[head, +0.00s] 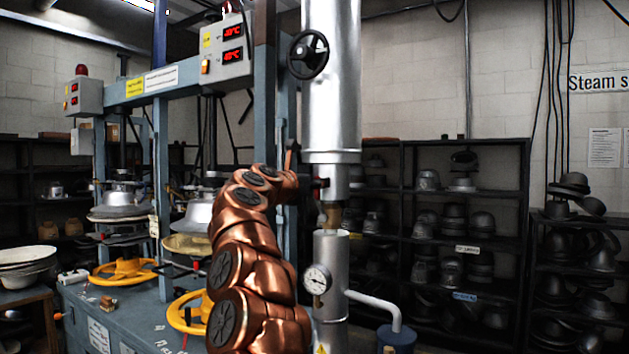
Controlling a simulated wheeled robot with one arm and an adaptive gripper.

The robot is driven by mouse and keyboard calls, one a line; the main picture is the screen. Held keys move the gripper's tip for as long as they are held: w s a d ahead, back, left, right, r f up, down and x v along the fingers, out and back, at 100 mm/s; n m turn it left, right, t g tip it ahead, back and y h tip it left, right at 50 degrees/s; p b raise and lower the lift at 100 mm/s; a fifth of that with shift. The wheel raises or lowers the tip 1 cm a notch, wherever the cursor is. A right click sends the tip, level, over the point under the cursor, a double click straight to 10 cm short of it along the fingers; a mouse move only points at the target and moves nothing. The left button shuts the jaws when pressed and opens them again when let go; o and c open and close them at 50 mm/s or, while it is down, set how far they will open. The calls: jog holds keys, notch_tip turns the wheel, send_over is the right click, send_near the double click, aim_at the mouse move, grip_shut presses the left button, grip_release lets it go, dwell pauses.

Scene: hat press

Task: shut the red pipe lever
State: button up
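A silver vertical pipe (331,85) stands right of centre, with a narrower pipe section (330,262) below it. A small red part (321,183), which looks like the red pipe lever's visible piece, sits at the left side of the pipe's lower joint. Its full length and angle are unclear. A thin reddish-brown upright piece (289,158) shows just left of the pipe; I cannot tell whether it belongs to the lever. My copper arm rises in front of the press, its far end close to the left of the red part.
A black handwheel (308,54) is higher on the pipe, and a pressure gauge (317,279) is lower down. The blue press (160,185) with yellow handwheels (124,271) stands left. Shelves of hat forms (465,190) line the back wall.

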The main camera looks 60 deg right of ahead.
jog(key=shift+c, duration=0.3)
grip_shut()
dwell(0.5)
